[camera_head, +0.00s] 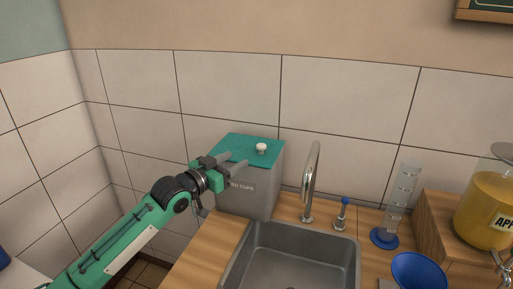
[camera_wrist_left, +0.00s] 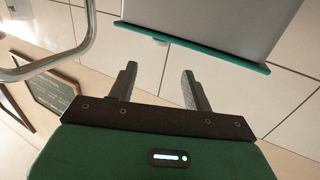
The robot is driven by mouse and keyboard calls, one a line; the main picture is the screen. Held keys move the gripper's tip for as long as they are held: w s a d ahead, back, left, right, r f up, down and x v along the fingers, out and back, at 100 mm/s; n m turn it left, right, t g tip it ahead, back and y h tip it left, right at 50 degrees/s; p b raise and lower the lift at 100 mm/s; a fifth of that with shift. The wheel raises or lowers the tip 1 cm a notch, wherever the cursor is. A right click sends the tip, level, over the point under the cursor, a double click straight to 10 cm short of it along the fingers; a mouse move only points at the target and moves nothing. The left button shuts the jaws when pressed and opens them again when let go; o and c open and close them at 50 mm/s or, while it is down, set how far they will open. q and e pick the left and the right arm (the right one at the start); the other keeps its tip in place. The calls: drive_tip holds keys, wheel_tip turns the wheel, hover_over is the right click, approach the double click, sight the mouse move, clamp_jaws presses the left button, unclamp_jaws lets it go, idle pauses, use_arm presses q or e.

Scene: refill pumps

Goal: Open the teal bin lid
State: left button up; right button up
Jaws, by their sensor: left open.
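My left gripper (camera_head: 236,161) is open and empty at the bin's front left, near lid height. My right gripper is not in view.
A sink (camera_head: 290,262) with a curved faucet (camera_head: 312,180) is just right of the bin. A clear cylinder on a blue base (camera_head: 384,238), a blue funnel-like bowl (camera_head: 418,268) and a yellow dispenser (camera_head: 487,208) stand further right. A tiled wall is close behind.

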sight(258, 147)
use_arm(q)
drive_tip(key=p+x, duration=0.2)
drive_tip(key=x, duration=0.7)
drive_tip(key=shift+r, duration=0.1)
drive_tip(key=shift+w+d, duration=0.5)
clamp_jaws()
